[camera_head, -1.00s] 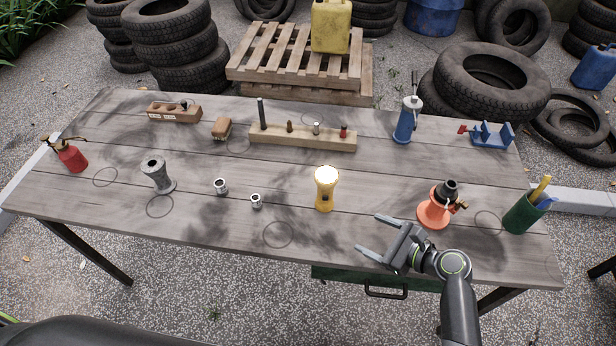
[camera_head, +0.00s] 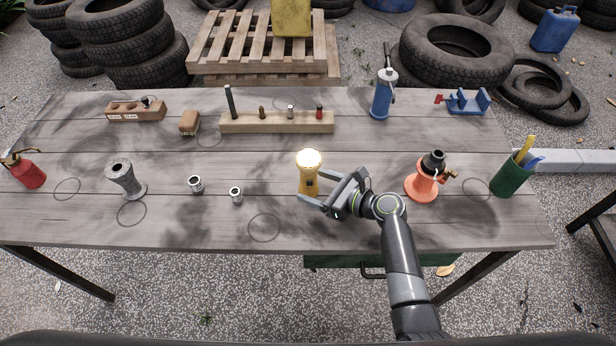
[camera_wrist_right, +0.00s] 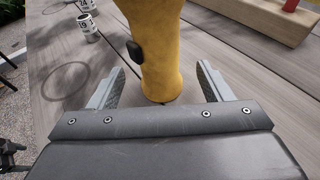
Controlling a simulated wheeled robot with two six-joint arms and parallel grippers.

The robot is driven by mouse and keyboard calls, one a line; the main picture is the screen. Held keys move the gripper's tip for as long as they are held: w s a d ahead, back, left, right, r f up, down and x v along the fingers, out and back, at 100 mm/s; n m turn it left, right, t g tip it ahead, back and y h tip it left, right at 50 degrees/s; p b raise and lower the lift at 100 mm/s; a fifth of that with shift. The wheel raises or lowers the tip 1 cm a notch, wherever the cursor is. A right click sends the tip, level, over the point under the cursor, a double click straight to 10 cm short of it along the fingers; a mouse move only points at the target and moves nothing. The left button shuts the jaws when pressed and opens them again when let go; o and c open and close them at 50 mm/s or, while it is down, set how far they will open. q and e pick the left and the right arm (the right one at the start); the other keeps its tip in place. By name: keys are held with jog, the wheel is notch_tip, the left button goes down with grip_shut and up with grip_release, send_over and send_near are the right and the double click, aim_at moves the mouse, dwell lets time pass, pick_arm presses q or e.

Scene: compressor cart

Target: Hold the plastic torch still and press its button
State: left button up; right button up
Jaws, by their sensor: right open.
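The yellow torch (camera_head: 309,182) stands upright on the table, its wide, pale, bright head on top. In the right wrist view, the torch (camera_wrist_right: 158,60) shows a dark button (camera_wrist_right: 134,51) on its left side; its head is cut off. My right gripper (camera_head: 313,186) is open, with its fingers reaching toward the torch from the right. In the wrist view, the torch's lower body stands between the two open fingers (camera_wrist_right: 160,72), with a gap on each side. My left gripper is not in view.
Two sockets (camera_head: 196,184) (camera_head: 236,194) and a grey flared part (camera_head: 124,178) stand left of the torch. An orange blowtorch-like item (camera_head: 423,182) and a green cup (camera_head: 508,178) stand to the right. A wooden block with pegs (camera_head: 277,122) lies behind. The table front is clear.

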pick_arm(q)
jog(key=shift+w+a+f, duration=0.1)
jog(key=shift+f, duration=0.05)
pick_arm(e)
jog(key=shift+x, duration=0.9)
jog(key=shift+c, duration=0.4)
jog(key=c, duration=1)
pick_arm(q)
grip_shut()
pick_arm(e)
jog(key=shift+o, duration=0.2)
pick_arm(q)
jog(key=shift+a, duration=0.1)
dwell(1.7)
